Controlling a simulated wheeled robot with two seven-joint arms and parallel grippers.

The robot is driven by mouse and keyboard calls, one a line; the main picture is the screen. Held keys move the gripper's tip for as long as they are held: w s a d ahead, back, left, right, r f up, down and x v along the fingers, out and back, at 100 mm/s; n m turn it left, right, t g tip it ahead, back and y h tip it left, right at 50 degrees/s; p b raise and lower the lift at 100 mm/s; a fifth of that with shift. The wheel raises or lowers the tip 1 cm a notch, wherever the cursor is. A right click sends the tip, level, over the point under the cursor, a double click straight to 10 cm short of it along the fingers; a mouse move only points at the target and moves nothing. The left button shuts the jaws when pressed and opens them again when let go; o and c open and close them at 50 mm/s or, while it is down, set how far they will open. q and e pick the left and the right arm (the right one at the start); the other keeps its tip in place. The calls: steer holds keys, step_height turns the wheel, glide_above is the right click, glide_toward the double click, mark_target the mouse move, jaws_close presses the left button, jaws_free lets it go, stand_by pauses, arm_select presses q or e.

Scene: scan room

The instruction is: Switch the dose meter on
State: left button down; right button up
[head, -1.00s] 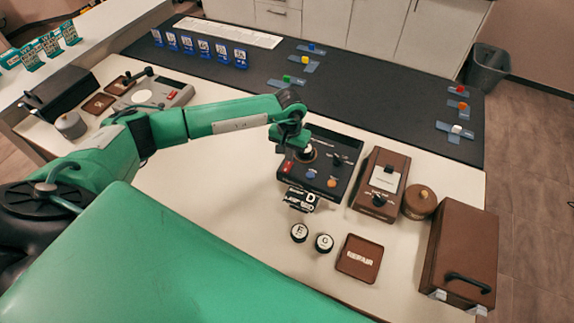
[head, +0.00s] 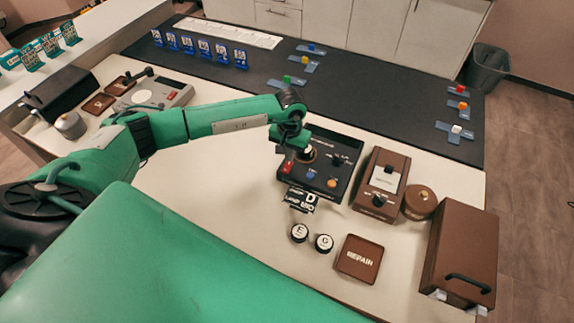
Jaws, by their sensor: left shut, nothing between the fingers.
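A brown box-shaped device (head: 365,198) with a pale meter face (head: 387,180) and a black knob (head: 379,200) stands right of centre; it looks like the dose meter, but its lettering is too small to read. My left gripper (head: 289,158) is shut and empty. It points down over the left side of a black control box (head: 348,147), close to a red switch (head: 288,168). I cannot tell whether it touches the switch. The gripper is apart from the brown device, to its left. My right gripper is not in view.
A round brown container (head: 420,203) and a brown case (head: 462,245) stand to the right. A brown "REPAIR" tray (head: 360,260), two round lettered pieces (head: 300,232) and a small lettered sign (head: 299,200) lie in front.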

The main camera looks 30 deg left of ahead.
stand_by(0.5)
arm_select(q)
steer(key=shift+f+b, duration=1)
steer(key=shift+b, duration=0.05)
stand_by(0.4)
steer(key=shift+r+p, duration=0.65)
steer(key=shift+r, duration=1.15)
steer(key=shift+r+p, duration=0.45)
steer(key=shift+r, duration=1.3)
